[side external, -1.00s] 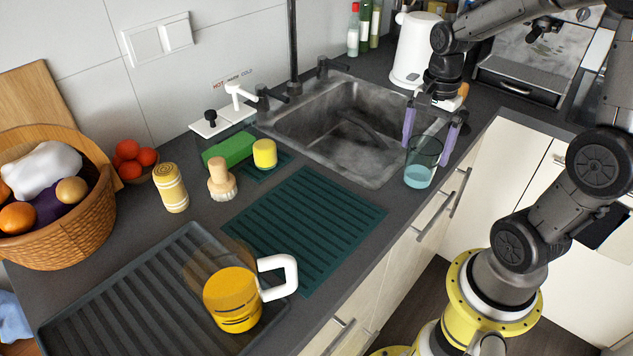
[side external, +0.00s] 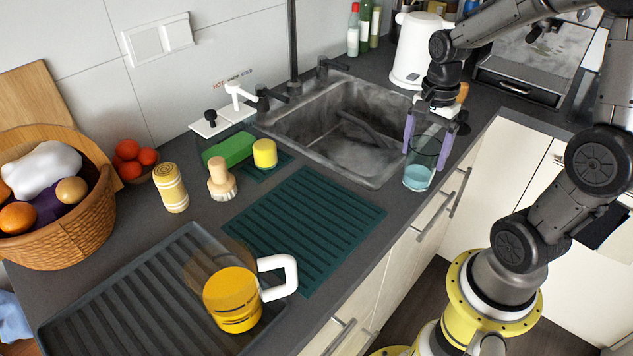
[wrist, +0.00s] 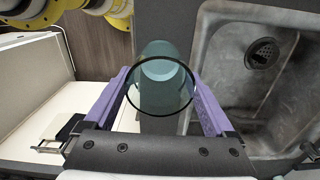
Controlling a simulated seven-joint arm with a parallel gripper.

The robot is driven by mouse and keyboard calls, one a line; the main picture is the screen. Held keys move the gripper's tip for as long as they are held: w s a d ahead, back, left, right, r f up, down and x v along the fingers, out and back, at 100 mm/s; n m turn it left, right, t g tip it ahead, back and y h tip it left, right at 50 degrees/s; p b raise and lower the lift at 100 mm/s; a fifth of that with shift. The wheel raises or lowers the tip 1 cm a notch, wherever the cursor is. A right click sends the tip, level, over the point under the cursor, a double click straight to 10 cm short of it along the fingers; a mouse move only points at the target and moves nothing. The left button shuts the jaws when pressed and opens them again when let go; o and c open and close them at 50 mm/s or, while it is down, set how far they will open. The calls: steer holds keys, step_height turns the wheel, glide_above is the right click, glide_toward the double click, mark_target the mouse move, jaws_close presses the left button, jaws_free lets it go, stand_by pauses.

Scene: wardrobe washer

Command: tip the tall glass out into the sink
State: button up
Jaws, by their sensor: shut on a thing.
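The tall glass (side external: 419,176) is clear with blue-green liquid low in it. It is upright at the counter's front edge, right of the sink (side external: 340,125) in the side view. My gripper (side external: 424,150) is shut on the glass, with a purple finger on each side of it. In the wrist view the glass (wrist: 161,88) sits between the purple fingers of my gripper (wrist: 160,95), its round rim facing the camera. I cannot tell whether its base touches the counter. The sink basin (wrist: 240,75) lies to the right in the wrist view, with its drain showing.
A green drying mat (side external: 300,225) lies left of the sink. A yellow mug (side external: 232,300) stands on the dark ribbed tray (side external: 110,300). A white kettle (side external: 415,50) stands behind my gripper. A tall dark faucet post (side external: 292,45) rises behind the sink. The basin looks empty.

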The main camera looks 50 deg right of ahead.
steer(key=shift+r, duration=2.55)
steer(key=o, duration=0.8)
jaws_close()
steer(key=w+d+f+n, duration=0.1)
steer(key=w+d+n, duration=0.15)
steer(key=w, duration=0.25)
steer(key=w+d+f+n, duration=0.1)
steer(key=w+d+n, duration=0.1)
steer(key=w+n, duration=0.3)
steer(key=w+d+f+n, duration=0.1)
steer(key=w+d+f, duration=0.1)
steer(key=w+f, duration=0.5)
step_height(320, 180, down, 4)
steer(key=shift+w+r+n, duration=0.25)
steer(key=shift+w+n, duration=0.1)
steer(key=shift+w, duration=0.05)
